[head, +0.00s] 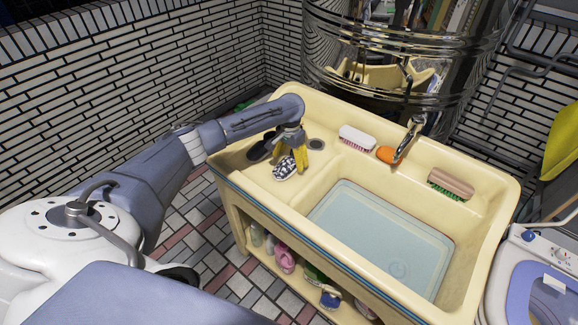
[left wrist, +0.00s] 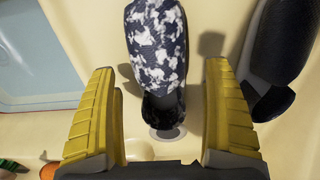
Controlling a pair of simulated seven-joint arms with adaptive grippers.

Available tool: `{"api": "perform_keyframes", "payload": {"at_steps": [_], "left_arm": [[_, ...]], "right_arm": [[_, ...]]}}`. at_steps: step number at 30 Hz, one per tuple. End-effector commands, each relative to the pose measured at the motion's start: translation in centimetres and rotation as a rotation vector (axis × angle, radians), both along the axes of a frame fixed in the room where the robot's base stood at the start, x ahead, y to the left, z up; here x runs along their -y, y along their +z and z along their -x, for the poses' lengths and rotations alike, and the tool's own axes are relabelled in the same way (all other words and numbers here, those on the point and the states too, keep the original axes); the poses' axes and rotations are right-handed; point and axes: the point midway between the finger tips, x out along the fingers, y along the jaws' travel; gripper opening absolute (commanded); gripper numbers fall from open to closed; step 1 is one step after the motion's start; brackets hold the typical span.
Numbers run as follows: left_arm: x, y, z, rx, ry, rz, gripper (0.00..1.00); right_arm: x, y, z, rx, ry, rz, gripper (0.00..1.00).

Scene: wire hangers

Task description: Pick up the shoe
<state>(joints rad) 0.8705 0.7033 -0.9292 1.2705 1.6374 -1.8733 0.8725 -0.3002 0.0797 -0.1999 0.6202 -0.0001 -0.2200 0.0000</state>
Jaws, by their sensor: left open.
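A dark shoe with a white mottled pattern (head: 285,170) rests on the raised shelf at the left end of the cream sink. In the left wrist view the patterned shoe (left wrist: 157,45) lies between and beyond my finger tips, its black end toward the gripper. A plain dark shoe (head: 260,148) lies beside it; in the left wrist view this dark shoe (left wrist: 284,45) is right of my right-hand finger. My left gripper (head: 291,158) is open above the patterned shoe, yellow fingers pointing down, with nothing held. The fingers partly hide the shoe in the head view. My right gripper is not in view.
The sink basin (head: 385,235) is to the right. A white brush (head: 356,138), an orange item (head: 386,154), a faucet (head: 408,140) and a wooden brush (head: 452,184) line its back ledge. A round drain (head: 316,144) is near the gripper. Small items sit on the shelf below.

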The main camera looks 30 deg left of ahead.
Motion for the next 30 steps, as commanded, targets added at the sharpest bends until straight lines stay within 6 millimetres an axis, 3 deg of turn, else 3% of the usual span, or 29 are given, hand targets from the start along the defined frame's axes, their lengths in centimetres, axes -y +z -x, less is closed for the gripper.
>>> {"api": "perform_keyframes", "payload": {"at_steps": [7,17,30], "left_arm": [[0.0,-2.4,0.1,-0.001,0.003,0.001,0.83],[0.0,-2.7,0.0,0.0,0.002,0.0,0.83],[0.0,-2.7,0.0,0.0,0.002,0.0,0.34]], "right_arm": [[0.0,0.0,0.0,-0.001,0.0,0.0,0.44],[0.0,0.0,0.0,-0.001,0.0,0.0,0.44],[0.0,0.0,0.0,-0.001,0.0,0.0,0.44]]}}
